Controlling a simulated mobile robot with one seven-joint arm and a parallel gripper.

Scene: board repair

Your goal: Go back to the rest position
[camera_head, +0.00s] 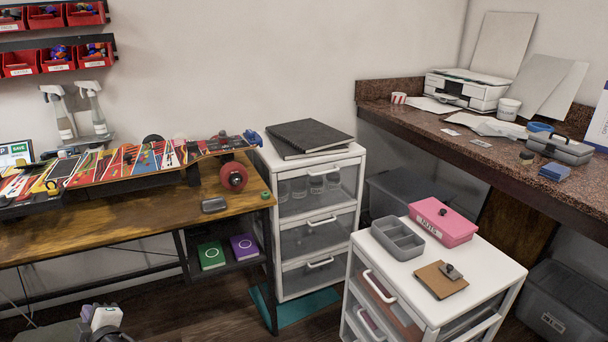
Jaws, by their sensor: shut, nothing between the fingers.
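My gripper (105,322) shows at the bottom left edge, low in front of the wooden workbench (130,225). It is shut and holds nothing. Its lower part is cut off by the frame. It is apart from the bench and from everything on it. A skateboard (150,162) with a colourful deck and red wheels lies along the bench top.
A white drawer unit (318,218) stands right of the bench. A lower white cart (400,262) carries a grey divided tray (397,238), a pink box (444,222) and a clipboard (436,283). A granite counter (450,130) runs along the right. Some dark floor is clear.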

